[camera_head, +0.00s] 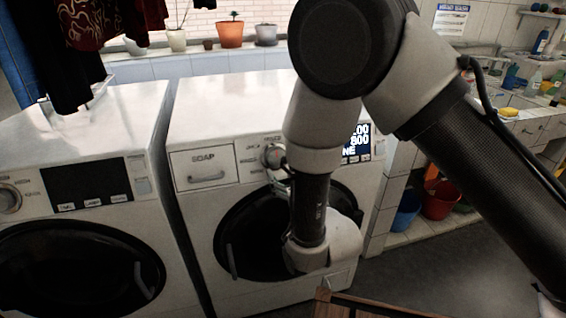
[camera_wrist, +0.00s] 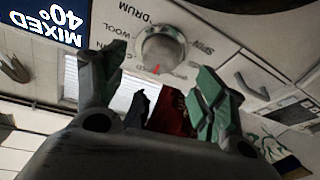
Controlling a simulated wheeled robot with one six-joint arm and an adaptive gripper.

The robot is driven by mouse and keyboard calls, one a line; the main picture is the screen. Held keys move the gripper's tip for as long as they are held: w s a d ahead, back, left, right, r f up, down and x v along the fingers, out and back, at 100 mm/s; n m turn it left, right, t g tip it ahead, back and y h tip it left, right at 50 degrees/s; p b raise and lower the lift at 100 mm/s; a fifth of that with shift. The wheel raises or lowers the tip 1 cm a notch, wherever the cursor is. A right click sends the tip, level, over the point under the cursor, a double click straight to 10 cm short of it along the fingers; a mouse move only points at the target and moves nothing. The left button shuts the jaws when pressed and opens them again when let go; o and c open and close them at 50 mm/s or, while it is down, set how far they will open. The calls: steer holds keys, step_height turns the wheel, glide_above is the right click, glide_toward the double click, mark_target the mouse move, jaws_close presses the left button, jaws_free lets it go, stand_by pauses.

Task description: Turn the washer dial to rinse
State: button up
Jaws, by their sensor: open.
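The washer (camera_head: 355,215) on the right has a round grey dial (camera_head: 272,156) between its soap drawer and display. In the wrist view the dial (camera_wrist: 161,49) lies just beyond the fingertips, with its red mark toward the bottom of the picture. Labels DRUM, WOOL and SPIN show around it; the label by the red mark is partly hidden and unreadable, and I see no rinse label. My gripper (camera_wrist: 160,62) is open, with one green-padded finger toward each side of the dial. No contact is visible. In the head view my arm mostly hides the gripper.
The washer's display (camera_head: 358,143) is partly covered by my arm; the wrist view shows MIXED 40° on the display (camera_wrist: 48,20). A soap drawer (camera_head: 204,168) is left of the dial. A second washer (camera_head: 85,240) stands at left. Buckets (camera_head: 440,200) stand at right.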

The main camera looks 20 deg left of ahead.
mark_target(278, 161)
steer(key=x, duration=0.6)
steer(key=c, duration=1)
